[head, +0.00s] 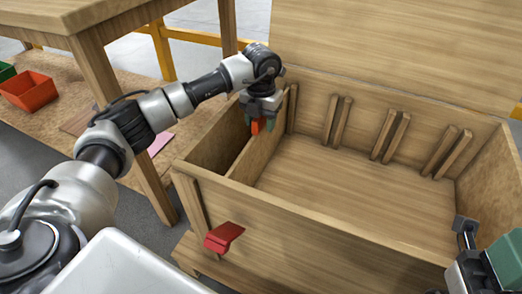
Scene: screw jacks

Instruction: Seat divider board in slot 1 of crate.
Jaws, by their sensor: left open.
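The wooden crate (330,232) stands open in front of me in the head view. Pairs of upright strips (338,121) on its far inner wall form slots. The divider board (262,150) stands upright across the crate near its left end, its far end beside the leftmost strip (292,108). Its lower edge is hidden, so I cannot tell how deep it sits. My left gripper (258,124) is open above the board's top edge, with an orange piece (256,126) between its fingers. My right gripper (466,228) is partly in view at the lower right; its jaws are unclear.
A red bracket (223,237) juts from the crate's near wall. A wooden table (85,15) stands at the upper left, with an orange bin (29,91) beyond its leg. A wooden surface (400,50) lies behind the crate. The crate's middle is empty.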

